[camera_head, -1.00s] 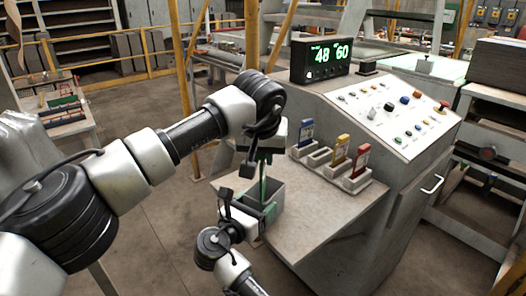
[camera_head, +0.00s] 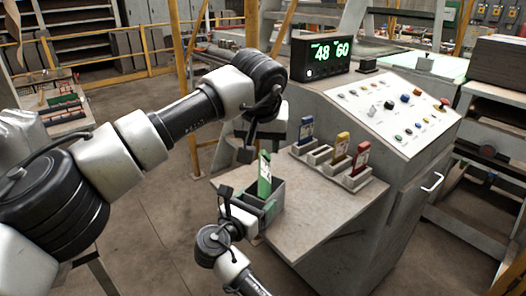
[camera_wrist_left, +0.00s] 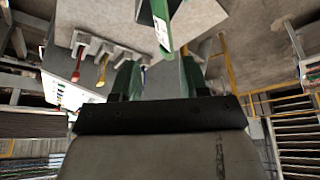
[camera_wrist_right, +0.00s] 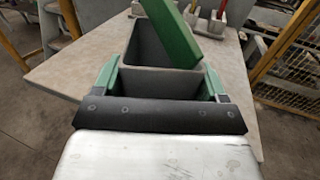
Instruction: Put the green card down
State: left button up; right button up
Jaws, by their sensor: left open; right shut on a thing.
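The green card (camera_head: 264,175) stands tilted in an open grey box (camera_head: 277,200), its upper part sticking out above the rim. It also shows in the right wrist view (camera_wrist_right: 178,30), leaning in the box's far compartment, and at the top of the left wrist view (camera_wrist_left: 162,28). My left gripper (camera_wrist_left: 158,78) is open and empty, drawn back from the card; its fingertips are mostly hidden in the head view. My right gripper (camera_wrist_right: 160,82) is shut on the box, with green fingers at its two sides. The card's lower end is hidden inside the box.
A card rack (camera_head: 318,159) on the console's shelf (camera_head: 320,205) holds a blue card (camera_head: 306,131), a yellow card (camera_head: 342,146) and a red card (camera_head: 360,159). One slot between blue and yellow is empty. The sloped control panel (camera_head: 395,110) rises behind.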

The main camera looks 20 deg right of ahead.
pick_arm(q)
jog(key=v, duration=0.9)
jog(key=shift+r, duration=0.2)
pick_arm(e)
jog(key=o, duration=1.2)
